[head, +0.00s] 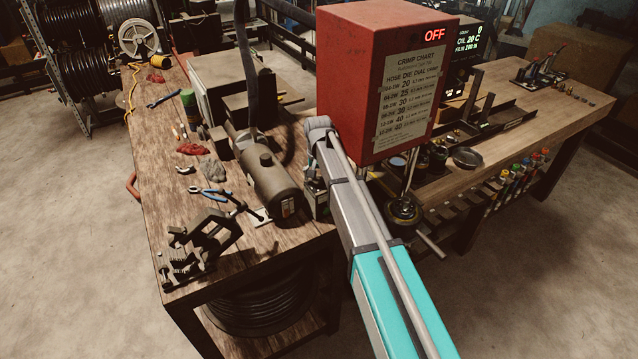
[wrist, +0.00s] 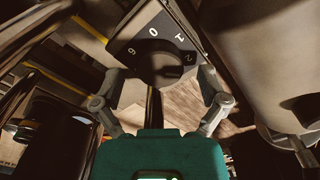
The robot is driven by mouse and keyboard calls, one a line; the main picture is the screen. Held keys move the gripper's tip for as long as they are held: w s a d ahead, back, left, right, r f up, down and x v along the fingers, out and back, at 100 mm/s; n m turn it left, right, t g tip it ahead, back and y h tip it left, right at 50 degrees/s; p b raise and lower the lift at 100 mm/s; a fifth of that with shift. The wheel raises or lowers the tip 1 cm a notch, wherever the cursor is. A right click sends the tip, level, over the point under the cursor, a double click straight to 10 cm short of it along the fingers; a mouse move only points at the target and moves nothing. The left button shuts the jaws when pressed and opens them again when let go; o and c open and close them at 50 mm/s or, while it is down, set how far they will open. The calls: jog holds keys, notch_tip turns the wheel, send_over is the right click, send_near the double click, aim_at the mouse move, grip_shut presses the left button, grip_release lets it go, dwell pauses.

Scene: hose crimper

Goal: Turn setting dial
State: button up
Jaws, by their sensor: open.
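The setting dial (wrist: 158,66) shows in the wrist view as a dark round knob on a dark plate with white numbers around it; 9, 0, 1 and 2 can be read. My gripper (wrist: 161,82) is open, with one finger on each side of the picture and the dial between and beyond the fingertips. I cannot tell whether a finger touches the dial. In the head view the dial and my gripper are hidden behind the red box and my arm. The red box (head: 372,80) carries a crimp chart (head: 410,93) and a display (head: 435,36) reading OFF.
A dark cylinder (head: 268,180) lies on the wooden bench (head: 165,200) left of my arm. A large pale rounded body (wrist: 260,50) stands close on the right in the wrist view.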

jog(key=shift+f, duration=0.25)
jog(key=shift+d, duration=0.1)
jog(key=c, duration=1.1)
jog(key=shift+c, duration=0.2)
jog(key=shift+n, duration=3)
jog(key=o, duration=1.1)
